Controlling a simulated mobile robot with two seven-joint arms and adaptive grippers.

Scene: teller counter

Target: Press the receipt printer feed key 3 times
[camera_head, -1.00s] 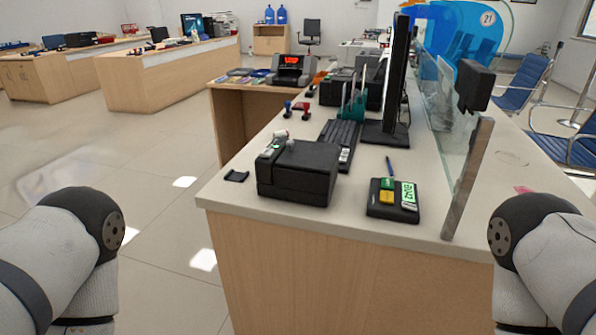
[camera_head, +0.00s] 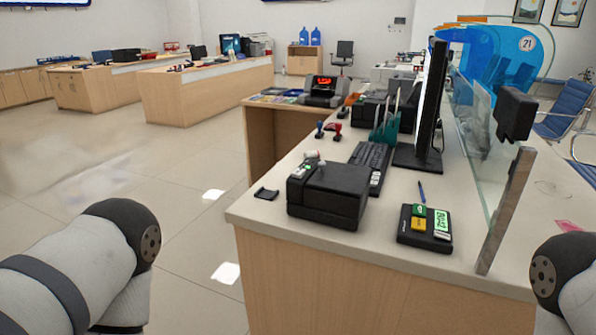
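The receipt printer is most likely the black box-shaped device (camera_head: 328,196) near the front left of the counter (camera_head: 385,258). Small light and green parts show on its top left; I cannot tell which is the feed key. A low black keypad device (camera_head: 425,229) with a green display, a yellow key and a green key lies to its right. My two arms show at the lower left and lower right edges, apart from the counter. Neither gripper is in the picture.
A keyboard (camera_head: 370,165), a monitor (camera_head: 432,110) and stamps (camera_head: 320,131) stand behind the printer. A glass screen with a metal post (camera_head: 505,210) borders the counter's right side. A blue pen (camera_head: 421,191) lies behind the keypad device. Open floor (camera_head: 190,220) lies left.

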